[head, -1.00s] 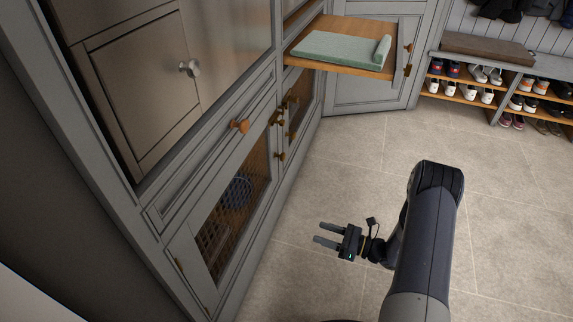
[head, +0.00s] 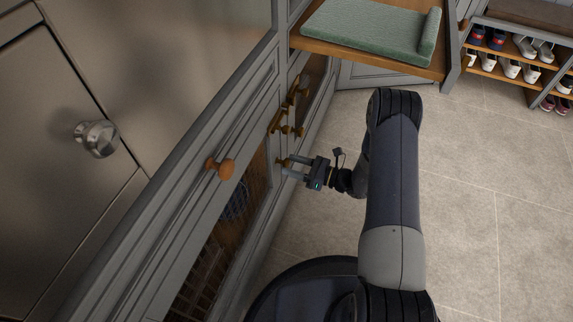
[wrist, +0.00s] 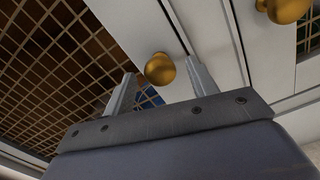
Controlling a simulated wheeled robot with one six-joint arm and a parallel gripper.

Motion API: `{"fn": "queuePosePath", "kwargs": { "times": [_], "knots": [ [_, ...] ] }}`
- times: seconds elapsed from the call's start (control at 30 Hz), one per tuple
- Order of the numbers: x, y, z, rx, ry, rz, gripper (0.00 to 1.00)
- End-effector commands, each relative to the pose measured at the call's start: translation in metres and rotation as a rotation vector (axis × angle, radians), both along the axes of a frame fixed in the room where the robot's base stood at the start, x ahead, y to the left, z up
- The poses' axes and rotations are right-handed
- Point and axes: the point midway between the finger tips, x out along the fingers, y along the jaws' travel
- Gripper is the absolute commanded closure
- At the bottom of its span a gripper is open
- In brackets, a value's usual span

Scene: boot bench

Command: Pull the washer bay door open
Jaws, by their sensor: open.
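A mesh-fronted grey door (head: 262,205) is low in the cabinet run on the left and looks shut. No label shows which door is the washer bay's. A round blue-grey thing (head: 236,200) is partly visible behind its mesh. A small brass knob (head: 283,162) is by the door's far edge; in the wrist view this round knob (wrist: 160,68) appears between the two fingers. My gripper (head: 289,168) is open, its fingers pointing at the cabinet front, close to the knob. The wrist view shows the open fingers (wrist: 158,85) too, with no visible grip on the knob.
A shoe rack (head: 510,55) stands at the back right. Tiled floor (head: 480,190) is clear on the right.

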Motion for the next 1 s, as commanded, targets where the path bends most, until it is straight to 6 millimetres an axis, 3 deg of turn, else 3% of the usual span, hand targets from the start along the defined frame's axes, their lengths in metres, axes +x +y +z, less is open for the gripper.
{"fn": "queuePosePath", "kwargs": {
  "times": [0.2, 0.53, 1.0],
  "knots": [
    [0.008, 0.021, -0.001, 0.000, -0.001, 0.001, 0.45],
    [0.009, 0.024, 0.000, 0.000, 0.000, -0.001, 0.45],
    [0.009, 0.024, 0.000, 0.000, 0.000, -0.001, 0.83]
  ]
}}
